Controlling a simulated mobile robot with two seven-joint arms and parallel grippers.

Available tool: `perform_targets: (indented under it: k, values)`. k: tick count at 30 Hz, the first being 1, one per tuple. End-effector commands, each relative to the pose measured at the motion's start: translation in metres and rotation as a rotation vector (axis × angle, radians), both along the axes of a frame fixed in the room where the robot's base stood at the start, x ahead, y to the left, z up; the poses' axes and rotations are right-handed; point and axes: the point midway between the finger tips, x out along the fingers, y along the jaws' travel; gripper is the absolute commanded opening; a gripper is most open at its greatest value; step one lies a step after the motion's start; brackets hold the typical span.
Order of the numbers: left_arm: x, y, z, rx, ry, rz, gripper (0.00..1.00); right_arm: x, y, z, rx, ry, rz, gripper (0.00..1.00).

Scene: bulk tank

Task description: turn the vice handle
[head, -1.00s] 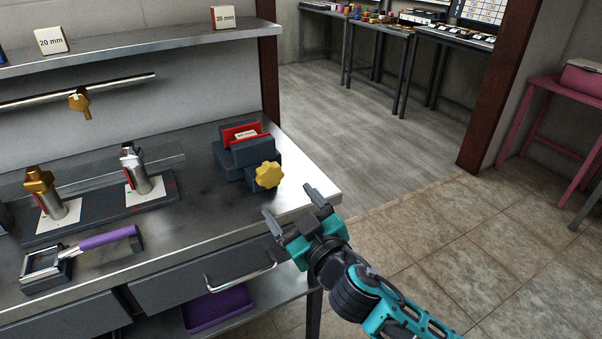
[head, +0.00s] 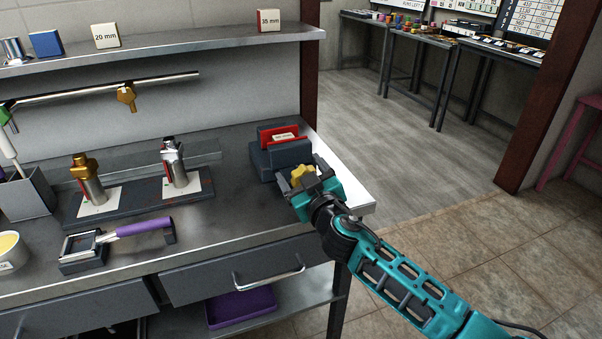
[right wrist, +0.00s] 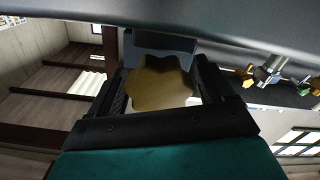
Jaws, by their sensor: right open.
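The vice (head: 265,160) stands at the right end of the metal bench, a dark grey body with red jaws (head: 280,134) and a small pale labelled piece between them. Its yellow lobed handle (head: 301,175) faces the front right and is partly hidden by my right gripper (head: 300,181). In the right wrist view the handle (right wrist: 161,84) lies between the two fingers of my right gripper (right wrist: 163,90), which is open. I cannot tell whether the fingers touch it. My left gripper is not in view.
Two metal fittings (head: 88,180) (head: 176,165) stand upright on a dark tray left of the vice. A purple-handled tool (head: 140,228) lies in front. A shelf (head: 180,45) with labelled blocks runs above. The floor right of the bench is clear.

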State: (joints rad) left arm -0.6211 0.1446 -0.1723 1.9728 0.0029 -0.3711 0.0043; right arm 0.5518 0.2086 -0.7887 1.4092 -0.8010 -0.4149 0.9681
Motion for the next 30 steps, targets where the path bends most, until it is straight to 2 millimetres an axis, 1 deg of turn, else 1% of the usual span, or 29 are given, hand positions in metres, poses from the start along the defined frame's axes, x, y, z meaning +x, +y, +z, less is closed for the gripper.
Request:
perform_targets:
  k: [3,11,27,30]
  values:
    - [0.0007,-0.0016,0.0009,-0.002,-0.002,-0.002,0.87,0.0039,0.0018,0.0002,0.0,-0.001,0.001,0.81]
    - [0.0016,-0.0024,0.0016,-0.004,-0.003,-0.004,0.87,0.0045,0.002,0.0002,0.0,0.0,0.001,0.81]
    - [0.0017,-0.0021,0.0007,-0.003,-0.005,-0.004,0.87,0.0042,0.0017,-0.0001,0.0,0.0,0.001,0.31]
    - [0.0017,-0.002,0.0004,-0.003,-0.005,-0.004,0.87,0.0042,0.0017,-0.0003,0.002,0.001,0.001,0.3]
